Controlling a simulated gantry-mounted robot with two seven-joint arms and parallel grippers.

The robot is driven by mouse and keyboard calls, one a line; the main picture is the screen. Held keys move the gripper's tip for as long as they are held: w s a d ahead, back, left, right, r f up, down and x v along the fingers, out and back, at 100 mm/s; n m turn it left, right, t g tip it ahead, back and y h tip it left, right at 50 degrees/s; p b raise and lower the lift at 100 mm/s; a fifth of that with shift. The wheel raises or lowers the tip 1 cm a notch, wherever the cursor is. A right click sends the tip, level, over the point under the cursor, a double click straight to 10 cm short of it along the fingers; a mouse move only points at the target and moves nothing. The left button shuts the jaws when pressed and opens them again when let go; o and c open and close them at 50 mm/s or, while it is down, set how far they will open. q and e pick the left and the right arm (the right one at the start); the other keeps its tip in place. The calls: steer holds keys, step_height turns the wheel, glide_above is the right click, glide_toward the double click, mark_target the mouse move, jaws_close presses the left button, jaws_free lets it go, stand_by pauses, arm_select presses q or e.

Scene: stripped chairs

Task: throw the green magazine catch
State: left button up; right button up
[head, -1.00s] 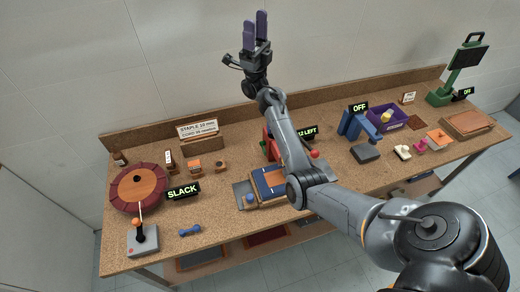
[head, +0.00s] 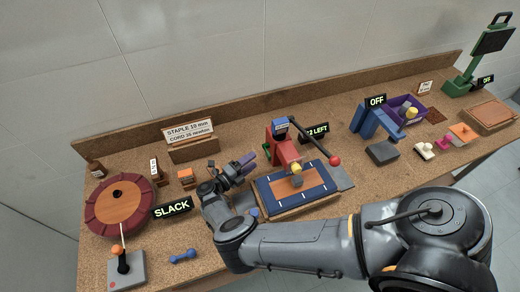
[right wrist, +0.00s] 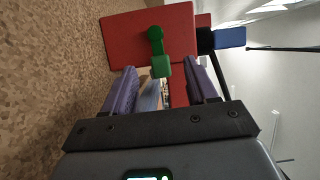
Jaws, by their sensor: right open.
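The green magazine catch (right wrist: 157,45) is a small lever with a rounded knob and a block end. It is on the side of the red stapler (right wrist: 120,40). In the head view the catch (head: 266,148) shows as a small green bit on the left side of the stapler (head: 284,150). My right gripper (right wrist: 162,70) is open, its purple fingers pointing at the stapler's side. In the right wrist view the catch's block end appears between the fingertips; contact cannot be told. In the head view the right gripper (head: 247,160) is just left of the stapler. My left gripper is not in view.
A blue board (head: 296,190) lies before the stapler, and its black handle with a red ball (head: 335,161) slants right. A "2 LEFT" display (head: 317,131) stands behind. The red round turntable (head: 108,215) and SLACK sign (head: 172,207) are at left.

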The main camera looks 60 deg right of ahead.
steer(key=shift+s+d+f, duration=0.1)
steer(key=shift+d+f, duration=0.1)
steer(key=p+x, duration=0.1)
steer(key=x, duration=0.4)
steer(key=shift+s+d, duration=0.3)
steer(key=shift+d, duration=0.45)
steer(key=c, duration=1.1)
steer(key=shift+o, duration=0.2)
steer(key=shift+r+p, duration=0.1)
steer(key=shift+p, duration=0.2)
